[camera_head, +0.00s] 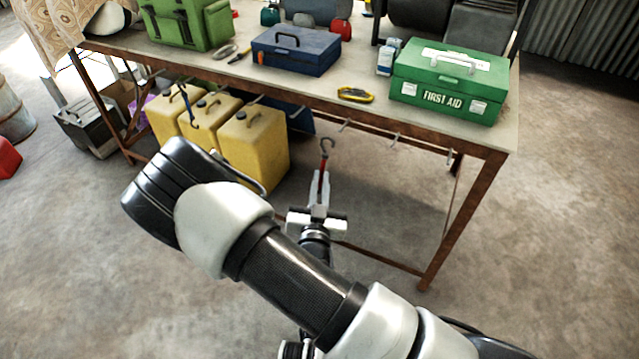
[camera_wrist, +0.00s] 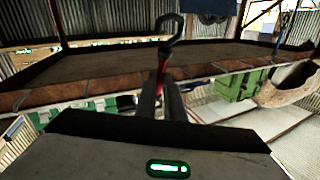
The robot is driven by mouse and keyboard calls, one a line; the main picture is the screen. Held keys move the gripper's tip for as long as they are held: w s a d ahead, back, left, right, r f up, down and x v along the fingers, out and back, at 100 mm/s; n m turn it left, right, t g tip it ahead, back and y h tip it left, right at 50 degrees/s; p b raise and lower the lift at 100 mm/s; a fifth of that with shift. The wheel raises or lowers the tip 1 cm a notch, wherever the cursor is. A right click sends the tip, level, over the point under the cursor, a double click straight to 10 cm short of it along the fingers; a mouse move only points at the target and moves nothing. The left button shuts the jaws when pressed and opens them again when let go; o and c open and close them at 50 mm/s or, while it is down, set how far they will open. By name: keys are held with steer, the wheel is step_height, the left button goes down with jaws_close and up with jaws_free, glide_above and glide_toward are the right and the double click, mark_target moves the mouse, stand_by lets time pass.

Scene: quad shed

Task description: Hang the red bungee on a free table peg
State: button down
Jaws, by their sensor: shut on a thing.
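The red bungee (camera_head: 321,178) is upright between the fingers of my gripper (camera_head: 319,192), with its dark hook (camera_head: 327,146) pointing up. The wrist view shows the hook (camera_wrist: 170,32) and a bit of red cord (camera_wrist: 162,66) above my shut gripper (camera_wrist: 164,92). My gripper is in front of the table (camera_head: 466,142) and below its front edge, and the hook looks apart from the rail. Bare pegs stick out of the front rail: one above the hook (camera_head: 345,125), one to its right (camera_head: 394,143) and one near the right corner (camera_head: 450,158). The bungee's lower end is hidden.
Yellow jerrycans (camera_head: 253,149) stand under the table. A green first aid box (camera_head: 449,86), a blue toolbox (camera_head: 296,50) and a yellow item (camera_head: 355,95) lie on top. The floor at the right is clear.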

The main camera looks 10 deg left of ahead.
steer(key=w+d+f, duration=0.2)
steer(key=w, duration=0.5)
steer(key=shift+w+d+b, duration=0.2)
steer(key=shift+d+b, duration=0.15)
steer(key=shift+b, duration=0.1)
stand_by(0.4)
stand_by(0.6)
steer(key=c, duration=1.8)
jaws_free()
